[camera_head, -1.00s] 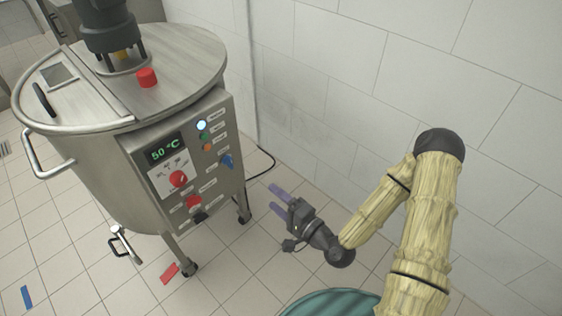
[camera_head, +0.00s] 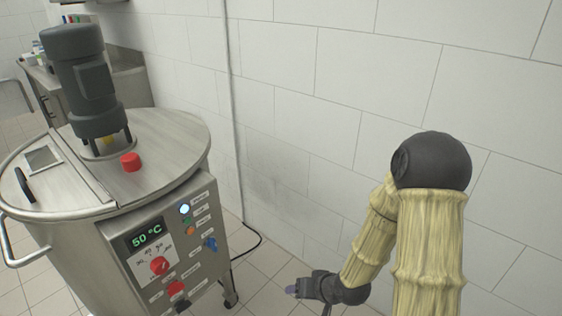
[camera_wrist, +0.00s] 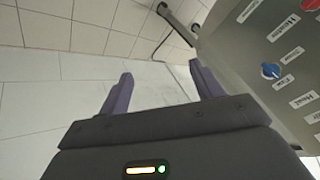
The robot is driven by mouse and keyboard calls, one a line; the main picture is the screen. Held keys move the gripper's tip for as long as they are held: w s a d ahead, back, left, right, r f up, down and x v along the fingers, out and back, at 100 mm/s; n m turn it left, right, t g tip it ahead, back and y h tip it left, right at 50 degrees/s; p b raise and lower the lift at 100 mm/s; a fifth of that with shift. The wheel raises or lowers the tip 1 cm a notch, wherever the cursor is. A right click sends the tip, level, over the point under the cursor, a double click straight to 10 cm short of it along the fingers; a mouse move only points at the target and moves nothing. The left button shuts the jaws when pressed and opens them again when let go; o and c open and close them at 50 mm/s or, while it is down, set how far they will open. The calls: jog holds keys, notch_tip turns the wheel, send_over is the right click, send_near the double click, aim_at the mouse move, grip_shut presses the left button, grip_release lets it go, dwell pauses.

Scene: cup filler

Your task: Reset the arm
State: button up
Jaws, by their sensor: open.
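My gripper (camera_head: 291,289) is low in the head view, to the right of the steel vat's control panel and apart from it. In the wrist view my gripper (camera_wrist: 160,90) has its two purple fingers spread wide, with nothing between them. My yellow-covered arm bends at a dark elbow joint on the right of the head view.
A steel vat (camera_head: 60,265) with a grey motor (camera_head: 80,80) on its lid stands at left. Its control panel (camera_head: 170,250) reads 50 °C. A blue knob (camera_wrist: 271,71) shows close in the wrist view. A white tiled wall (camera_head: 400,80) rises behind; a steel counter stands far left.

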jog(key=s+d+r+g+h, duration=0.1)
jog(key=s+d+r+h, duration=0.1)
jog(key=s+d+r, duration=0.35)
jog(key=s+d+r+g+h, duration=0.2)
jog(key=s+d+r+h, duration=0.1)
jog(key=r, duration=0.5)
jog(key=w+p+v, duration=0.2)
jog(key=p+v, duration=1)
jog(key=p, duration=0.1)
jog(key=w+r+p+v, duration=0.1)
jog(key=w+p+v, duration=0.2)
jog(key=p+v, duration=0.9)
jog(key=shift+d+r+p, duration=0.35)
jog(key=shift+r+p, duration=0.05)
jog(key=shift+r, duration=0.3)
jog(key=shift+s, duration=0.1)
